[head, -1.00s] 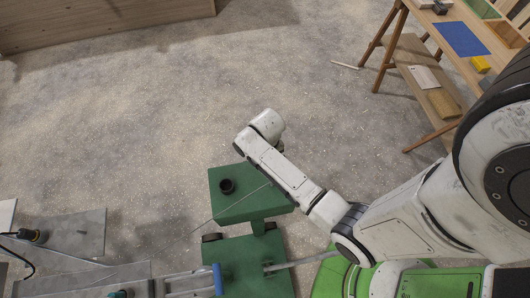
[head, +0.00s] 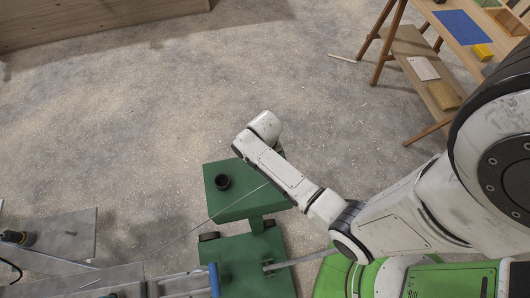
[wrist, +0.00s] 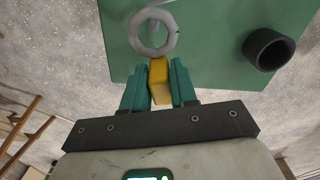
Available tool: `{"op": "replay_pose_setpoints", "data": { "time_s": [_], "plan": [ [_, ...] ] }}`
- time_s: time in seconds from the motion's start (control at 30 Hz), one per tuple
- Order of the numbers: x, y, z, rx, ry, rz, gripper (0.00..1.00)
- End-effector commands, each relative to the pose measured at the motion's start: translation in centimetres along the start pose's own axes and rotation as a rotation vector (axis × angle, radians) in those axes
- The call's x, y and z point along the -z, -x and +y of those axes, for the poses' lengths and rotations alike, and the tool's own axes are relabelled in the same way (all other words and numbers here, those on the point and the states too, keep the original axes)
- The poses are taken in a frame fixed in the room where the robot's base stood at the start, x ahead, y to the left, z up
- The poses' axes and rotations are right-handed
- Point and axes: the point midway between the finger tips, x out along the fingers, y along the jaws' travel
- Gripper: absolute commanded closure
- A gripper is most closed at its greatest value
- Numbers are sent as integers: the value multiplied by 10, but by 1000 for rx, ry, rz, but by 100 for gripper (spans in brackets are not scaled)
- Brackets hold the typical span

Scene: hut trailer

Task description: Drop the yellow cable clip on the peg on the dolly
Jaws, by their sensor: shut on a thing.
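In the wrist view my gripper (wrist: 159,88) is shut on the yellow cable clip (wrist: 159,72), held between its two green fingers. A pale grey ring (wrist: 170,40) extends from the yellow part, beyond the fingertips, over the green dolly top (wrist: 205,70). A short grey upright shape, apparently the peg (wrist: 152,29), shows inside the ring's opening; I cannot tell whether the ring is around it or above it. In the head view the green dolly (head: 236,208) is below my arm, which hides the gripper, clip and peg.
A black open cylinder (head: 222,182) stands on the dolly top; it shows to the right of the clip in the wrist view (wrist: 268,48). A thin rod or wire crosses the dolly. A wooden workbench (head: 462,62) is at the upper right. Open floor lies beyond the dolly.

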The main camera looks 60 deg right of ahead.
Motion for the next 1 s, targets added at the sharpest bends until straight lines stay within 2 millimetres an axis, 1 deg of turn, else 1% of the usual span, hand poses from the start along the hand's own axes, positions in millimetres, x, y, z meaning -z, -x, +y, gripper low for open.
{"op": "replay_pose_setpoints", "data": {
  "time_s": [0.03,0.6,0.77,1.0],
  "plan": [
    [0,-8,0,0,0,0,100],
    [0,-47,0,0,1,0,100],
    [0,-53,0,0,1,0,100],
    [0,-53,0,0,0,0,100]
  ]
}}
